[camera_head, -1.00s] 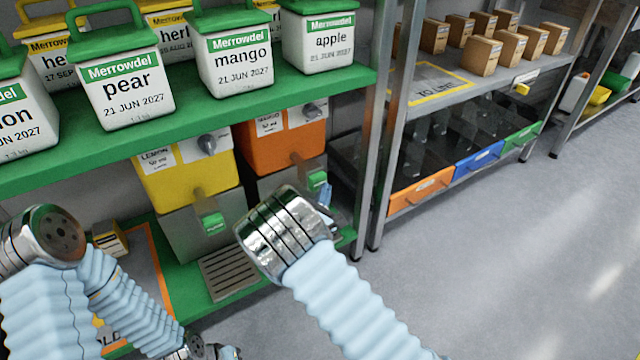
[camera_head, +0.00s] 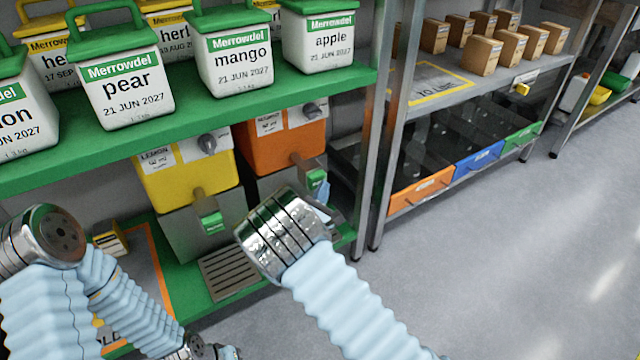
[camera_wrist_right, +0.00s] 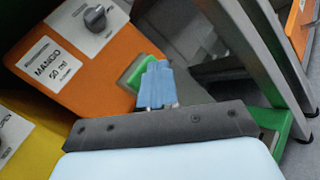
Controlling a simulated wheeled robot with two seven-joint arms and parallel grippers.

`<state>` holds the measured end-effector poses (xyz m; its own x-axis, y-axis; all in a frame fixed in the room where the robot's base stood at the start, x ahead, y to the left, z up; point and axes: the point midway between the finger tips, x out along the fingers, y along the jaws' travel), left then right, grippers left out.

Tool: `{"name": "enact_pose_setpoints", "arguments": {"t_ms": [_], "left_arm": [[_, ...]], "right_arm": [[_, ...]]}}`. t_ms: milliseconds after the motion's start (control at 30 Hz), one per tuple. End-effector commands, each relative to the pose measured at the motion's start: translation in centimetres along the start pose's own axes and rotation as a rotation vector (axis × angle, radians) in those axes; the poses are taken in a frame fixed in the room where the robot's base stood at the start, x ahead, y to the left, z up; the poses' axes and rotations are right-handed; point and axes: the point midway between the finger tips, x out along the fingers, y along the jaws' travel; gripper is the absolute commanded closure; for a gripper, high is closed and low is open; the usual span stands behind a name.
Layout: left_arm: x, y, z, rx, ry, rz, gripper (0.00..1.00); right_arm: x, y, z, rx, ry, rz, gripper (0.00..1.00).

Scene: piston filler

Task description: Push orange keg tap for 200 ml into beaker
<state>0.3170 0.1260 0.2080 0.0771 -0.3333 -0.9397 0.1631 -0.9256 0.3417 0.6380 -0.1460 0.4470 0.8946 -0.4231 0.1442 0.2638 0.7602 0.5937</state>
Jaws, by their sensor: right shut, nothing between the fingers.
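The orange keg (camera_head: 275,150) stands on the lower green shelf, right of a yellow lemon keg. Its label in the right wrist view reads mango, 50 ml; the keg also shows there (camera_wrist_right: 100,65). Its green tap (camera_head: 317,180) is at its lower front and shows beside my fingers in the right wrist view (camera_wrist_right: 135,75). My right gripper (camera_head: 322,194) is shut and empty, its blue fingertips (camera_wrist_right: 156,75) at the tap; I cannot tell whether they touch it. My right wrist covers the area below the tap. No beaker is visible. My left gripper is not clearly visible.
The yellow keg (camera_head: 190,180) has its own green tap (camera_head: 212,222), close left of my right wrist, above a slotted drip tray (camera_head: 228,272). A metal shelf post (camera_head: 365,200) stands close on the right. Labelled tubs fill the shelf above. The floor at right is clear.

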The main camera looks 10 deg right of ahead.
Motion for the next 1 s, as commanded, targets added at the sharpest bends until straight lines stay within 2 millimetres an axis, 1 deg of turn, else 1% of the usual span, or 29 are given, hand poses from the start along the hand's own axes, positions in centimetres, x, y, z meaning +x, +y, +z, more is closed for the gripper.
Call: {"name": "enact_pose_setpoints", "arguments": {"t_ms": [633,1000], "left_arm": [[0.0,0.0,0.0,0.000,0.000,0.000,1.00],[-0.6,0.2,0.0,0.000,0.000,0.000,1.00]], "right_arm": [[0.2,0.2,-0.2,0.000,0.000,0.001,1.00],[-1.0,-0.7,0.8,-0.002,0.001,0.000,1.00]]}}
